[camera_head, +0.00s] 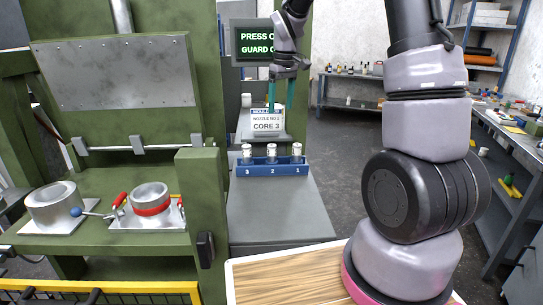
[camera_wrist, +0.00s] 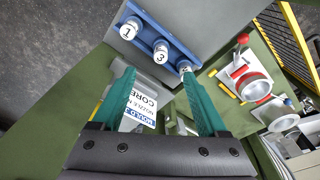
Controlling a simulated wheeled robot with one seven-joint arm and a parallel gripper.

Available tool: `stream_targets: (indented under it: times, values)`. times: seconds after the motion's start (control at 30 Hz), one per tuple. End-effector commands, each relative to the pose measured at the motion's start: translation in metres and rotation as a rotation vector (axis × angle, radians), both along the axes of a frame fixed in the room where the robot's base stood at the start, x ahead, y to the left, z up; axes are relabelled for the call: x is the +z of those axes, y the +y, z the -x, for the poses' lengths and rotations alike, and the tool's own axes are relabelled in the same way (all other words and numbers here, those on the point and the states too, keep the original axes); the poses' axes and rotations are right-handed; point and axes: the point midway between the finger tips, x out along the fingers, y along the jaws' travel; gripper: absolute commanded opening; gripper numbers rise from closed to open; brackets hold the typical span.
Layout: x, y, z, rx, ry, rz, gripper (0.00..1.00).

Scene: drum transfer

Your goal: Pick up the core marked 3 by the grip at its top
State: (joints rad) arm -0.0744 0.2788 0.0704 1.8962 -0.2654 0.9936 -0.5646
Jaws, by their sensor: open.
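A blue rack (camera_head: 271,168) on a grey bench holds three upright white-topped cores; its front reads 3, 2, 1 from left to right. In the wrist view, the middle core (camera_wrist: 160,54) bears a 3 on its top, and the outer one at left (camera_wrist: 128,31) bears a 1. The middle core stands over the rack's label 2 in the head view (camera_head: 271,152). The third core (camera_wrist: 184,68) is partly behind a fingertip and its mark is unreadable. My gripper (camera_head: 280,106) is open and empty, teal fingers pointing down, above and apart from the cores.
A white sign (camera_head: 268,121) reading CORE 3 stands behind the rack. The green press (camera_head: 188,190) rises left of the bench, with a red-ringed metal drum (camera_head: 150,199) on its table. The bench top in front of the rack (camera_head: 280,213) is clear.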

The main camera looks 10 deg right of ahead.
Motion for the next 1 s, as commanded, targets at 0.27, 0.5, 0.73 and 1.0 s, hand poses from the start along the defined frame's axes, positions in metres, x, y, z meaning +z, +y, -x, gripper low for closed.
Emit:
stream_targets:
  times: [0.27, 0.5, 0.73, 1.0]
  values:
    - [-0.074, 0.013, -0.04, 0.165, 0.094, 0.04, 0.76]
    - [-0.106, 0.016, -0.046, 0.197, 0.113, 0.047, 0.76]
    - [-0.138, 0.016, -0.045, 0.195, 0.112, 0.046, 0.76]
    - [-0.165, 0.019, -0.04, 0.196, 0.113, 0.047, 0.76]
